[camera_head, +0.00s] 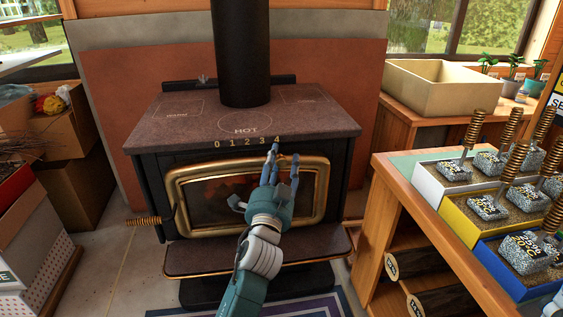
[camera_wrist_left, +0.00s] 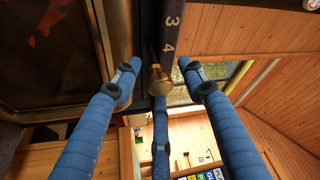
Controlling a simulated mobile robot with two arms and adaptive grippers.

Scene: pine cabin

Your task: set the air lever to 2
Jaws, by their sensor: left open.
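The black wood stove (camera_head: 147,180) stands ahead, with a number scale (camera_head: 247,142) from 0 to 4 along its front top edge. In the left wrist view the air lever's brass knob (camera_wrist_left: 159,82) sticks out beside the 4. In the head view the knob is hidden or too small to tell behind my fingers. My left gripper (camera_head: 282,158) is open, its fingers reaching up to the stove front below the 4. In the wrist view its fingers (camera_wrist_left: 158,88) are spread around the knob, with no clear contact. My right gripper is not in view.
The stove door has a brass-framed window (camera_head: 178,195) and a coiled handle (camera_head: 143,221) at left. A black pipe (camera_head: 241,60) rises from the top. A wooden table (camera_head: 405,215) with sample trays stands close at right. Boxes (camera_head: 75,195) stand at left.

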